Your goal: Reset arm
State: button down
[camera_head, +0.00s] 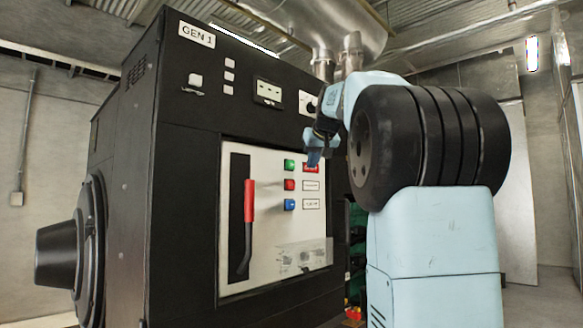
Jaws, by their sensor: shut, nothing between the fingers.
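My gripper (314,158) is shut and empty. It is at the end of my folded light-blue arm, right of centre, pointing down in front of the upper right part of the white control panel (265,255). It overlaps a red label at the panel's right side in this view; I cannot tell whether it touches the panel. My arm's large black joint and light-blue column fill the right half of the picture and hide what is behind them.
The black GEN 1 cabinet (185,140) stands close on the left. Its panel has a red-handled lever (249,200) and green (289,164), red (289,184) and blue (289,204) buttons. Metal exhaust pipes (330,30) run above. Bare floor (545,305) shows at the lower right.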

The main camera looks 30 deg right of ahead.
jog(key=s+a+f+g+y, duration=0.2)
jog(key=s+a+f+g, duration=0.1)
jog(key=s+a+f, duration=1.35)
jog(key=s+a+f+n+g, duration=0.1)
jog(key=s+a+f, duration=0.1)
jog(key=s+f, duration=0.5)
jog(key=s+a+f+n+g, duration=0.1)
jog(key=s+a+f, duration=0.1)
jog(key=s+f, duration=0.6)
notch_tip(320, 180, down, 8)
jog(key=shift+s+a+r, duration=0.15)
jog(key=shift+a, duration=0.2)
